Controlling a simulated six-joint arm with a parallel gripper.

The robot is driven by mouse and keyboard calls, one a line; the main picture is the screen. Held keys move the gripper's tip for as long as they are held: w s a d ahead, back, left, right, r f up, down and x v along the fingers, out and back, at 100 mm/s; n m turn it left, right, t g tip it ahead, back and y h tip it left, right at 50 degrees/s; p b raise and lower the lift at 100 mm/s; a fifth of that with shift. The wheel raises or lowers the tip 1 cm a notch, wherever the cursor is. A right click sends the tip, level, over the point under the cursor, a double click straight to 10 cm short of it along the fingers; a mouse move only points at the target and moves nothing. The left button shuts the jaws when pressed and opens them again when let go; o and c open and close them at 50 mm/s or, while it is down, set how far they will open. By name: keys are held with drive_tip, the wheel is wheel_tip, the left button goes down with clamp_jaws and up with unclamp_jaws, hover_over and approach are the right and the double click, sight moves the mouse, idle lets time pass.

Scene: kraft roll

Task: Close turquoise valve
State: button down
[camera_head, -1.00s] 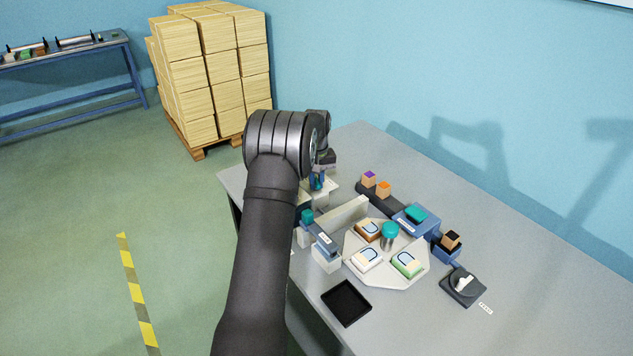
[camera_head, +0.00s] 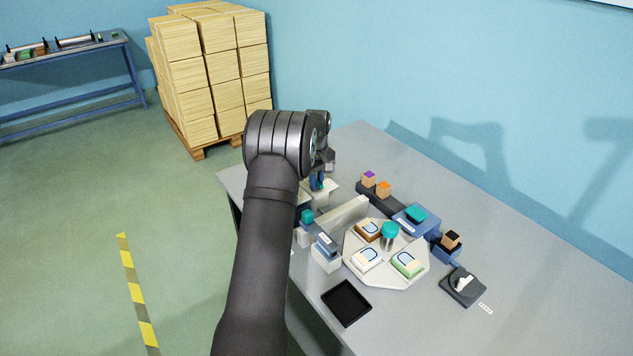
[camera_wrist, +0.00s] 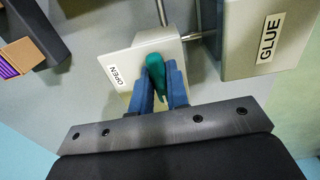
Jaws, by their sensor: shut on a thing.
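The turquoise valve handle (camera_wrist: 156,76) shows in the wrist view as a green-blue lever above a pale block (camera_wrist: 132,62) labelled OPEN. My gripper (camera_wrist: 161,84) has its two blue fingers on either side of the handle and is shut on it. The handle lies roughly in line with the fingers, its far end by the OPEN block. In the head view my gripper (camera_head: 317,180) is at the back left of the table, and my arm and wrist hide most of the valve there.
A pale box (camera_wrist: 245,45) labelled GLUE stands beside the valve, with metal pipes near it. In the head view, a pale panel (camera_head: 343,214), an octagonal plate (camera_head: 388,276) with several pads, and a black tray (camera_head: 346,302) lie nearer.

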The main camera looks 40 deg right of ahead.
drive_tip(key=c, duration=1.4)
unclamp_jaws()
wheel_tip(320, 180, up, 18)
drive_tip(key=shift+f, duration=0.25)
drive_tip(key=shift+f, duration=0.15)
wheel_tip(320, 180, down, 17)
drive_tip(key=shift+f, duration=0.15)
